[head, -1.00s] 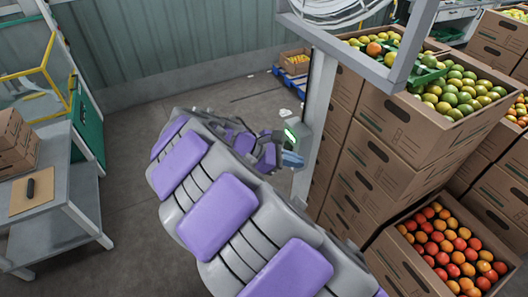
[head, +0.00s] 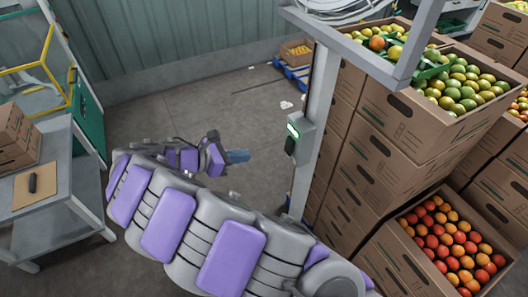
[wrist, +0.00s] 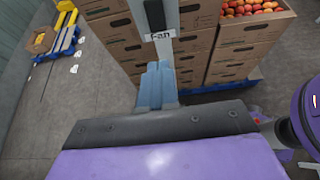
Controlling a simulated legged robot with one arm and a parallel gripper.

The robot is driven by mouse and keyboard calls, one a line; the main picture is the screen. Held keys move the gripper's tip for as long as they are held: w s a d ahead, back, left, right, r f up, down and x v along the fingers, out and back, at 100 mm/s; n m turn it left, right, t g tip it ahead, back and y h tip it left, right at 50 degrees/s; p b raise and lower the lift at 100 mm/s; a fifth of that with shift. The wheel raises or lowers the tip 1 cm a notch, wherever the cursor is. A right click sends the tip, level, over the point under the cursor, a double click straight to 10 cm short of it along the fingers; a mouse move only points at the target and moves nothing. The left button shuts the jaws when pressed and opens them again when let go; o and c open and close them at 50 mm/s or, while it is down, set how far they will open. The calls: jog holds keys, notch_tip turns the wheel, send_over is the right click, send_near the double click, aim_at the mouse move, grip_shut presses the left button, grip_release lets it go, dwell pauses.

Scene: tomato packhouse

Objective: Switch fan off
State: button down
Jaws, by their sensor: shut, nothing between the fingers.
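The grey switch box (head: 298,130) is on the upright metal post (head: 318,95), with a lit green strip and a black switch part below it. The fan's white wire guard (head: 335,8) shows at the top edge, cut off. My gripper (head: 238,156) is left of the box in the head view, apart from it, with its blue fingers shut and empty. In the wrist view the shut fingers (wrist: 158,85) point towards the post, below a small label reading "fan" (wrist: 163,35). A dark part (wrist: 154,14) above the label is cut off by the frame.
Stacked cardboard boxes of green and orange-red tomatoes (head: 410,125) stand close right of the post. A grey table (head: 75,185) with boxes is at left. A blue pallet (head: 295,75) lies by the back wall.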

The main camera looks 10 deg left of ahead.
aim_at(287, 150)
jog(key=x, duration=0.4)
jog(key=b+x, duration=0.1)
jog(key=x, duration=0.7)
jog(key=shift+w+d+r+b, duration=0.2)
jog(key=shift+w+d+b, duration=0.05)
jog(key=shift+d+b, duration=0.05)
jog(key=shift+w+d, duration=0.3)
jog(key=shift+d, duration=0.1)
jog(key=shift+w+d+f+t+h, duration=0.1)
jog(key=shift+d+f+t+h, duration=0.1)
jog(key=shift+t+h, duration=0.15)
jog(key=shift+a, duration=0.15)
jog(key=shift+r, duration=0.1)
